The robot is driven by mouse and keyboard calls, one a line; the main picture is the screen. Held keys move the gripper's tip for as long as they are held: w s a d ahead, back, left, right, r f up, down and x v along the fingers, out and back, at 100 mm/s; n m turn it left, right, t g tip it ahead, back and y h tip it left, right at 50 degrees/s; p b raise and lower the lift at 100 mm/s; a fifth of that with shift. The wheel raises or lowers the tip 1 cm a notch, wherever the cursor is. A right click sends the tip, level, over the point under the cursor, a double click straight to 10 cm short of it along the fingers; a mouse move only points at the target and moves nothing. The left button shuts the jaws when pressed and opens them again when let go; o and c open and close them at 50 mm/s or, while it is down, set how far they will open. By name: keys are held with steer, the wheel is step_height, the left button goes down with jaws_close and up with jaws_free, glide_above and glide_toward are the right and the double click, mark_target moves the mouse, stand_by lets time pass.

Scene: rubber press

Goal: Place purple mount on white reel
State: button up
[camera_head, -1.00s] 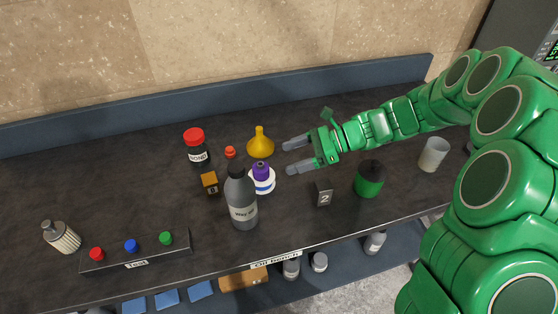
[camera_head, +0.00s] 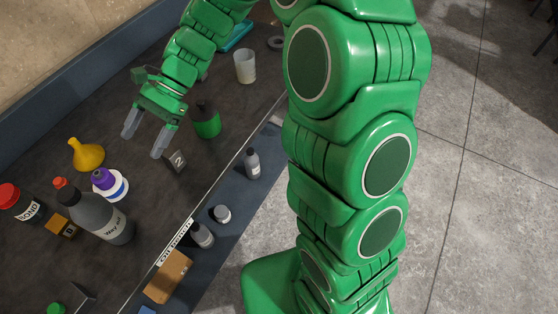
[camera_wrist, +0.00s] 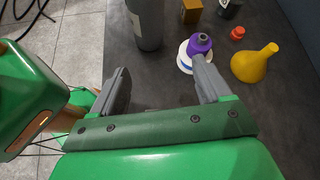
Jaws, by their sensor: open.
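The purple mount (camera_head: 103,178) sits on top of the white reel (camera_head: 121,190), beside the grey bottle. In the wrist view the purple mount (camera_wrist: 199,42) rests on the white reel (camera_wrist: 183,58), partly hidden by a fingertip. The reel has a blue band. My gripper (camera_head: 144,142) is open and empty, held apart from the mount, up and to the right of it in the head view. In the wrist view the two fingers of my gripper (camera_wrist: 158,82) are spread with bare dark counter between them.
A yellow funnel (camera_head: 87,155), a grey bottle (camera_head: 100,218), a red-capped bond jar (camera_head: 22,204) and an orange block (camera_head: 60,226) crowd the mount. A number 2 block (camera_head: 176,161), green bottle (camera_head: 206,121) and clear cup (camera_head: 244,67) stand right. The counter's front edge drops to a lower shelf.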

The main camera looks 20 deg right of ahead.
steer(key=s+d+r+n+t+h, duration=0.1)
steer(key=s+d+r+n+h, duration=0.1)
steer(key=s+d, duration=0.5)
steer(key=s+d+r+n+t+h, duration=0.2)
steer(key=s+d, duration=0.5)
steer(key=d, duration=0.7)
steer(key=s+d+r+n+t+h, duration=0.1)
steer(key=s+d+n+t+h, duration=0.1)
steer(key=s+d+n+h, duration=0.2)
steer(key=s+d+h, duration=0.1)
steer(key=s+d, duration=0.2)
steer(key=d, duration=0.3)
steer(key=shift+d+r, duration=0.3)
steer(key=shift+r, duration=0.1)
